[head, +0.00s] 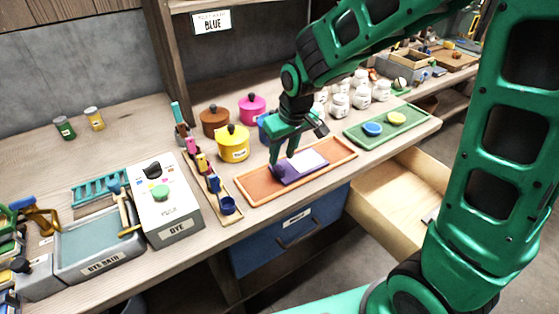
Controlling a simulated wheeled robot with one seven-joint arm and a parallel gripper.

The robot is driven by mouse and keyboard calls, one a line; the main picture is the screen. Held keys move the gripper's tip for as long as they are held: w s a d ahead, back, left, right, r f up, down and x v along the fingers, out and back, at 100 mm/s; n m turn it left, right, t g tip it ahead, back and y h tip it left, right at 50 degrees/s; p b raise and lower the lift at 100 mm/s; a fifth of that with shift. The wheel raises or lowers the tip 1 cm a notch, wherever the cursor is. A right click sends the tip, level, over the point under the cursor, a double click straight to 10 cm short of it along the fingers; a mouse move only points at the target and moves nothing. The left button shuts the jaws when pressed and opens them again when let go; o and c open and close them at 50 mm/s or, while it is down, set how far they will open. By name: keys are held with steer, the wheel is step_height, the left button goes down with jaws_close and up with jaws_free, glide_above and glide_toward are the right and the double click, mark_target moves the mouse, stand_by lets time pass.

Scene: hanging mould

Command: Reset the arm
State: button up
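My green arm reaches in from the right, and my gripper (297,150) hangs over the orange tray (256,195) on the workbench. Its fingers are spread apart, with nothing visible held between them. One finger comes down close to the purple piece (288,175) in the tray; I cannot tell whether they touch. A white piece (309,160) lies against the purple one. The gripper hides part of the tray's back edge and a blue pot (263,127) behind it.
Yellow (233,146), brown (214,121) and pink pots stand behind the tray, and several white jars stand behind right. A green tray (372,140) holds blue and yellow discs. A drawer (393,190) is open below. A dye box (168,203) stands left.

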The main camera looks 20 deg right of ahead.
steer(key=a+v, duration=0.1)
steer(key=v, duration=0.5)
steer(key=s+d+r+m+h, duration=0.15)
steer(key=s+d, duration=0.25)
steer(key=d, duration=0.6)
steer(key=s+d+m+g, duration=0.1)
steer(key=s+d+m, duration=0.3)
steer(key=s+d, duration=0.3)
steer(key=s+d+m+g, duration=0.1)
steer(key=s+d+m, duration=0.3)
steer(key=s, duration=1.1)
steer(key=d, duration=0.3)
steer(key=shift+d+f+g+y, duration=0.2)
steer(key=shift+f+g+y, duration=0.1)
steer(key=shift+g+y, duration=0.1)
steer(key=shift+s+m, duration=0.1)
steer(key=shift+m, duration=0.15)
